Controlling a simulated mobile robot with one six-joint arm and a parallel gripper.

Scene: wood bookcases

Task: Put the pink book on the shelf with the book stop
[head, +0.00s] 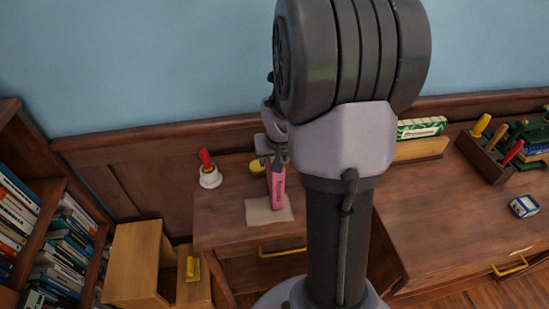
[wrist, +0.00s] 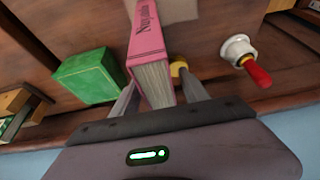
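The pink book (head: 277,190) stands upright on a pale mat (head: 268,209) on the wooden desk. In the wrist view the pink book (wrist: 152,40) shows its spine and page edges between the two fingers. My gripper (head: 274,150) is at the top of the book in the head view, partly hidden by my arm. A light wood shelf unit (head: 138,262) stands low at the left, with a yellow piece (head: 191,268) that may be the book stop.
A white holder with a red handle (head: 209,171) and a yellow round item (head: 257,167) are near the book. A green block (wrist: 88,77) stands on the book's other side. Bookcases with books (head: 60,250) are at far left; a tool tray (head: 490,150) is at right.

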